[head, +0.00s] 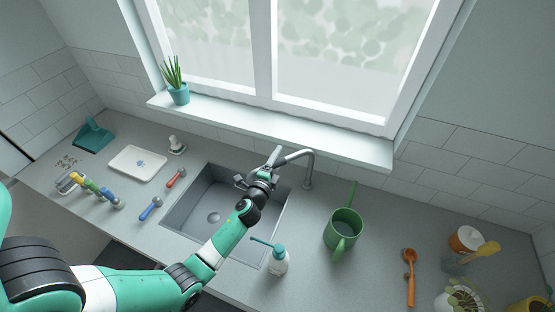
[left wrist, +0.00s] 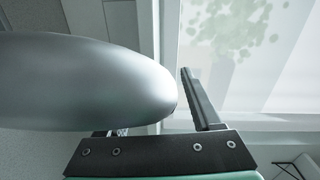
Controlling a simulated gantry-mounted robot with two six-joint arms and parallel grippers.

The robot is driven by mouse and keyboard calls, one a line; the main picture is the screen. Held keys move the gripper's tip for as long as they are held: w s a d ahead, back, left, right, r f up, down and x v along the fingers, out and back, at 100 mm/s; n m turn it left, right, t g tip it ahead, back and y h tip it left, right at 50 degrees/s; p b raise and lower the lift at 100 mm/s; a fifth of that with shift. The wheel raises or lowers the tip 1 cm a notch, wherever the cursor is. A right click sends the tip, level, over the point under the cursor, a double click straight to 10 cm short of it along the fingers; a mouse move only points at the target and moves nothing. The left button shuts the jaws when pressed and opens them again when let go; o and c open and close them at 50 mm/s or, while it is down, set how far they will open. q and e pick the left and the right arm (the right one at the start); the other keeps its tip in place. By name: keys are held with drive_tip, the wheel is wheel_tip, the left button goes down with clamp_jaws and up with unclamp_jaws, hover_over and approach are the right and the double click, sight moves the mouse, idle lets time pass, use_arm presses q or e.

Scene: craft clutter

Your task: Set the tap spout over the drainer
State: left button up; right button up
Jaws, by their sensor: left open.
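The tap is grey metal and stands behind the sink; its curved spout (head: 297,155) reaches left over the sink's right half. My left gripper (head: 262,172) is open at the spout's free end. In the left wrist view the rounded grey spout (left wrist: 85,82) fills the left side, very close. One finger (left wrist: 200,98) shows to its right; the spout mostly hides the other, and I cannot tell whether they touch. No separate drainer is clear to me; the round drain (head: 213,217) sits in the sink floor, left of the spout's end. My right gripper is out of view.
The sink (head: 190,205) is empty. A soap bottle (head: 278,262) stands at its front right, near my forearm. A green watering can (head: 343,230) stands right of the tap. Blue (head: 151,208) and red (head: 176,178) tools lie left of the sink. The window sill (head: 290,130) is behind.

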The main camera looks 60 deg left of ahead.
use_arm(q)
drive_tip(key=shift+c, duration=0.2)
clamp_jaws()
idle(1.3)
